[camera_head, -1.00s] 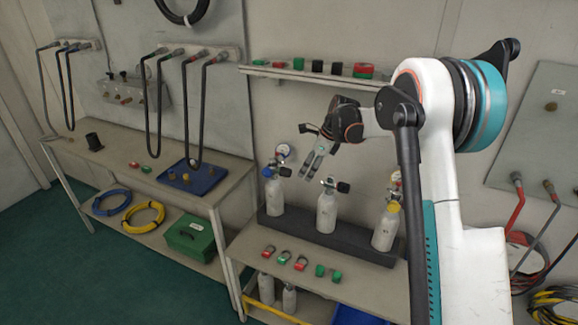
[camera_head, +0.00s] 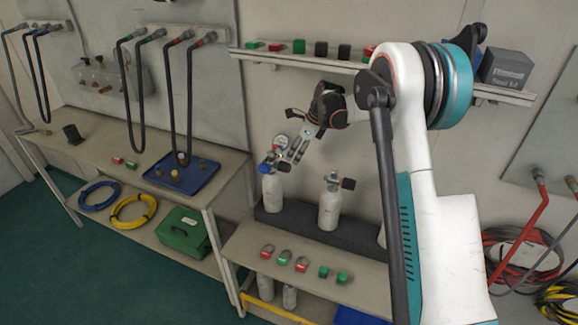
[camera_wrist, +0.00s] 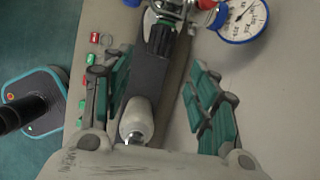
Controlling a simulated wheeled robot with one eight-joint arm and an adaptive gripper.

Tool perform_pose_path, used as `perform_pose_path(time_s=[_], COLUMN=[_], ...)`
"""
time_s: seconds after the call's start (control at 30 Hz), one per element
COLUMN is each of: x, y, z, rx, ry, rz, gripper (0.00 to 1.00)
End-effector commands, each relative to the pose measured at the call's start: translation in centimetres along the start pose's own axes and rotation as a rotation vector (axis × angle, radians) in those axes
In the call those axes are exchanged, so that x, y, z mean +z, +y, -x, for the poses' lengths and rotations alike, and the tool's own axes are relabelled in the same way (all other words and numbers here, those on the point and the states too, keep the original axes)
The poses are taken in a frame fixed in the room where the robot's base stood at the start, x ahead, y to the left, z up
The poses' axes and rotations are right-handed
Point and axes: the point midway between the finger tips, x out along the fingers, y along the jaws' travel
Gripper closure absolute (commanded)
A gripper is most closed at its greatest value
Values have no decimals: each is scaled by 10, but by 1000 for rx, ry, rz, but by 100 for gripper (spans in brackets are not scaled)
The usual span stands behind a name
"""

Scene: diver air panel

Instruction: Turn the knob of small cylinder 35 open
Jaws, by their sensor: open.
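Small white cylinders stand in a dark rack (camera_head: 285,222) on the front bench; their numbers are too small to read. The left one (camera_head: 271,190) has a blue part and a gauge (camera_head: 280,142) at its top. The middle one (camera_head: 329,209) has a dark knob (camera_head: 348,184). A further one is mostly hidden behind my arm. My gripper (camera_head: 292,158) is open and empty, tilted down just above and beside the left cylinder's valve. In the wrist view a dark ribbed knob (camera_wrist: 160,38) shows beyond the open fingers, with a blue-rimmed gauge (camera_wrist: 243,20) at right. Contact cannot be told.
Red and green small items (camera_head: 284,257) lie in front of the rack. A shelf (camera_head: 262,56) with coloured blocks runs above. The left bench holds a blue tray (camera_head: 186,185); hoses hang above it. A green case (camera_head: 184,232) sits below.

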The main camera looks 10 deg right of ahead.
Motion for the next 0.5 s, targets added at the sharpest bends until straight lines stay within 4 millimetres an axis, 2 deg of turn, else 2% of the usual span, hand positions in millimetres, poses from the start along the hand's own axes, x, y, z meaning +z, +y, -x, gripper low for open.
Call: perform_pose_path(time_s=[0.03,0.2,0.3,0.5], x=[0,0,0,0], y=[0,0,0,0], z=[-13,-45,-60,-78], rx=[0,0,-1,-1], ry=[0,0,0,0], rz=[1,2,1,0], gripper=[46,46,46,46])
